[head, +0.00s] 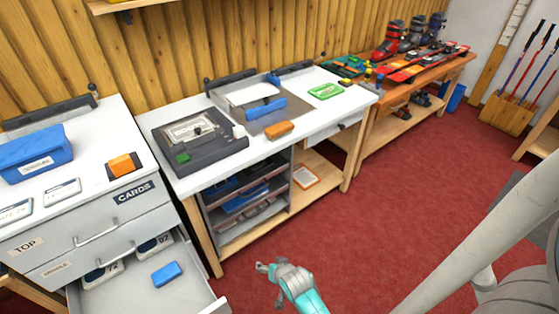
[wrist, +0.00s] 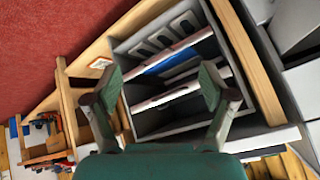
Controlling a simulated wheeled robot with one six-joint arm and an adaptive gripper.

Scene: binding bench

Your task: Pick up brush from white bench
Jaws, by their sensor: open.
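The white bench (head: 205,167) stands in the middle of the head view. A small orange block-shaped item (head: 279,130) lies near its front edge; it looks most like the brush, but its bristles cannot be made out. My gripper (head: 266,267) is low in front of the bench, well below the top and apart from the orange item. In the wrist view my gripper (wrist: 160,88) is open, its two fingers spread with nothing between them. It faces the shelves (wrist: 170,60) under the bench; the orange item does not show there.
On the bench are a dark grey device (head: 215,152), a blue-handled tray (head: 265,108) and a green item (head: 325,91). An open drawer (head: 195,290) juts out at lower left. An orange-topped bench (head: 450,66) holds skis and boots. Red floor (head: 400,180) is clear on the right.

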